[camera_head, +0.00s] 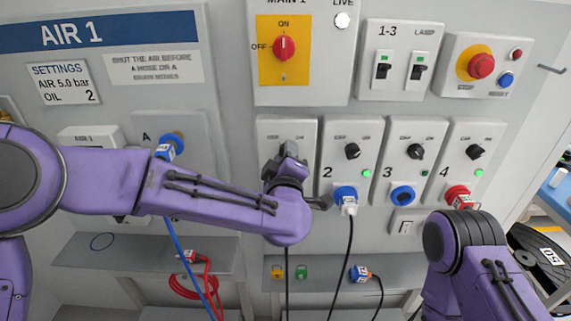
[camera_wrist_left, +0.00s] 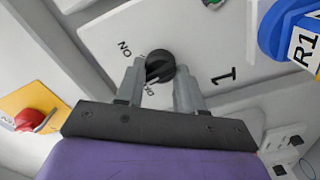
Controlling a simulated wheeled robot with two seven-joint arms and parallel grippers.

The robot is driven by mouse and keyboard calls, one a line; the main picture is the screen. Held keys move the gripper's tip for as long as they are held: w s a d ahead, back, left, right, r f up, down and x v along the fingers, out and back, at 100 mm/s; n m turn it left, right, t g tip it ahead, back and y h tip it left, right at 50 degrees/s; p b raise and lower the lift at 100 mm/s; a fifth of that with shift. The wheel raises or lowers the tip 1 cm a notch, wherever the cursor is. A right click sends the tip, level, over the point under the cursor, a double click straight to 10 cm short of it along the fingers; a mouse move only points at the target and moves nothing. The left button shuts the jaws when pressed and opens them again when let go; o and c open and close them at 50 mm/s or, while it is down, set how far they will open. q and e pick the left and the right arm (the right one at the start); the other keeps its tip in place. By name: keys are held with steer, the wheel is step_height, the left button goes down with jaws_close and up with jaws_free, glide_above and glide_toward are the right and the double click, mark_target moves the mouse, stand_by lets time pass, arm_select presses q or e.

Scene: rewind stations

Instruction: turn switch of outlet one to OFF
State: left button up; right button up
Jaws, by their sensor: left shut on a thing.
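The outlet one panel (camera_head: 262,128) is pale grey, under the main switch. My left gripper (camera_head: 290,160) is in front of it and hides most of it. In the left wrist view, the outlet's black round switch (camera_wrist_left: 159,63) sits between the fingertips. The left gripper (camera_wrist_left: 159,80) is shut on the switch, one finger on each side. Part of the ON label and a number 1 show on the panel. The fingers partly cover the other label, and I cannot tell the switch's exact position. My right arm is at the lower right; its gripper is not in view.
Outlets two (camera_head: 335,130), three (camera_head: 398,130) and four (camera_head: 462,135) stand close on the right. A blue plug (camera_wrist_left: 287,30) marked R1 is near the switch in the wrist view. The yellow main switch plate (camera_head: 267,65) is above. A shelf (camera_head: 225,250) runs below.

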arm_select(q)
steer(key=shift+f+n+b, duration=0.15)
steer(key=shift+n+b, duration=2.15)
steer(key=shift+n, duration=0.9)
steer(key=o, duration=1)
steer(key=shift+o, duration=0.2)
steer(key=s+b, duration=0.2)
steer(key=s, duration=0.8)
steer(key=shift+s, duration=0.3)
